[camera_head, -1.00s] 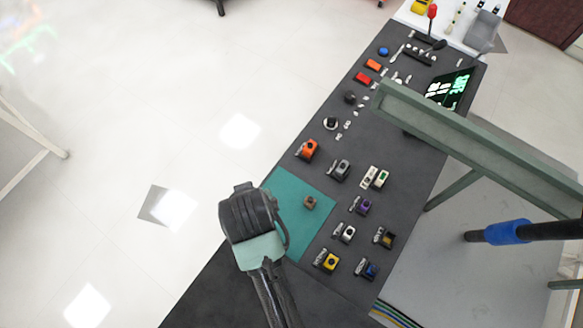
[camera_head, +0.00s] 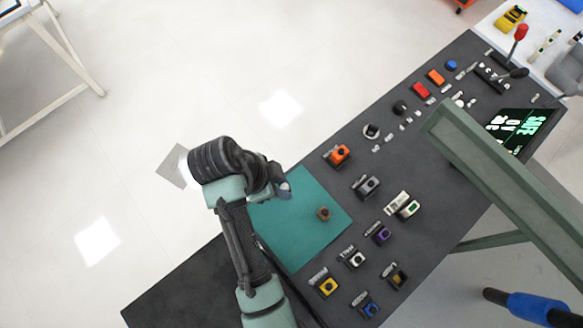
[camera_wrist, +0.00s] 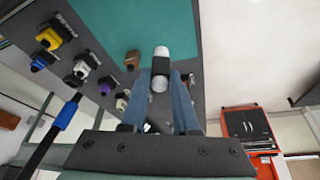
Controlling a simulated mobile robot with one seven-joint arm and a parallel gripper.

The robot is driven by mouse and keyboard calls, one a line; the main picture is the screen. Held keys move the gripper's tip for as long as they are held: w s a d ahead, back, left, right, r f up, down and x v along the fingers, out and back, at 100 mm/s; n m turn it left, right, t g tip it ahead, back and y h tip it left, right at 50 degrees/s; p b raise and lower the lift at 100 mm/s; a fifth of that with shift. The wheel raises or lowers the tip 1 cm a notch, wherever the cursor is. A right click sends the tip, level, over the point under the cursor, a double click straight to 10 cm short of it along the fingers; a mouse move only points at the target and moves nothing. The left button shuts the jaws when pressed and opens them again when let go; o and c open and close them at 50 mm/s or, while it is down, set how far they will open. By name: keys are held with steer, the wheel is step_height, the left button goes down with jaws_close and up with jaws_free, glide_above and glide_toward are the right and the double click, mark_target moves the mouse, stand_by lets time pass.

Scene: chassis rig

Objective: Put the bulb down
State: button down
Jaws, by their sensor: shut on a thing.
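The bulb (camera_wrist: 161,52) is a small white piece between the two fingers of my gripper (camera_wrist: 161,76) in the wrist view. The fingers are shut on it. In the head view my gripper (camera_head: 281,188) is at the upper left part of the teal mat (camera_head: 290,245); the bulb cannot be made out there. The mat also shows behind the bulb in the wrist view (camera_wrist: 115,25). A small brown block (camera_head: 323,213) with a dark top sits on the mat, to the right of my gripper and apart from it.
Several labelled coloured blocks stand right of the mat on the dark bench (camera_head: 200,290), including an orange one (camera_head: 339,155) and a yellow one (camera_head: 327,286). A green-grey beam (camera_head: 510,180) crosses at the right. The mat's lower part is clear.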

step_height(320, 180, down, 8)
steer(key=shift+f, duration=0.1)
stand_by(0.4)
steer(key=c, duration=0.7)
jaws_free()
steer(key=shift+o, duration=0.2)
